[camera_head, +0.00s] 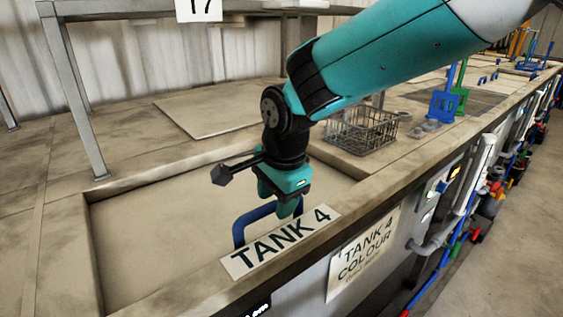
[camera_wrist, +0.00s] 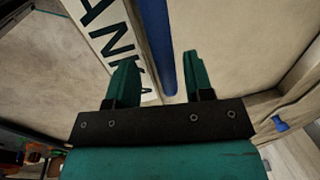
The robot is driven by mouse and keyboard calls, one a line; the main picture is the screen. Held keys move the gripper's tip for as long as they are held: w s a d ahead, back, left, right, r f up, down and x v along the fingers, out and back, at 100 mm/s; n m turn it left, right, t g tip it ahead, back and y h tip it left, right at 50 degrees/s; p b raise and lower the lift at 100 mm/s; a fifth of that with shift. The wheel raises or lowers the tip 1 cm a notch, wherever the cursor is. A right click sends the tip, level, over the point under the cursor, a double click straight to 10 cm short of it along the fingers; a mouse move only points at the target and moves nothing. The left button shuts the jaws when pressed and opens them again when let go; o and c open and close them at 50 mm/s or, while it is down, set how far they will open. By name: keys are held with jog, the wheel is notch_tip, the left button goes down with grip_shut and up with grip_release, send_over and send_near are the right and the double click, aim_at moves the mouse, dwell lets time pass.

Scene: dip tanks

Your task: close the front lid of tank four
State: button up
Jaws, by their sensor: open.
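Tank four is named by the white "TANK 4" plate (camera_head: 280,241) on its front rim. A pale panel (camera_head: 150,235) lies within the tank's frame, and a blue handle (camera_head: 241,229) stands at its front edge, behind the plate. I cannot tell how fully the panel is seated. My gripper (camera_head: 289,208) points down at the handle's right part and hides some of it. In the wrist view, my gripper (camera_wrist: 160,72) is open, with the blue handle bar (camera_wrist: 156,40) showing between and beyond the two fingers. I cannot tell whether they touch it. The plate (camera_wrist: 105,35) is at left.
A wire basket (camera_head: 362,131) stands on the counter beyond the tank, with blue and green tools (camera_head: 445,103) farther right. A flat panel (camera_head: 210,108) lies behind. A grey frame leg (camera_head: 82,110) rises at the left. Pipes (camera_head: 440,225) line the tank fronts; the floor at right is clear.

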notch_tip(320, 180, up, 16)
jog(key=s+d+b, duration=0.1)
jog(key=s+d, duration=0.1)
jog(key=shift+s, duration=0.35)
jog(key=s+d+f+n+g+y, duration=0.1)
jog(key=s+d+f+n, duration=0.4)
jog(key=s+n, duration=0.4)
jog(key=s+d+f+n+y, duration=0.2)
jog(key=s+d+f+n, duration=0.3)
jog(key=s+f+n, duration=0.2)
jog(key=s+n, duration=0.2)
jog(key=shift+s+d+f+g, duration=0.15)
jog(key=shift+s+d+g, duration=0.2)
jog(key=shift+d+g, duration=0.05)
jog(key=shift+c, duration=0.4)
dwell(0.6)
jog(key=shift+d, duration=0.15)
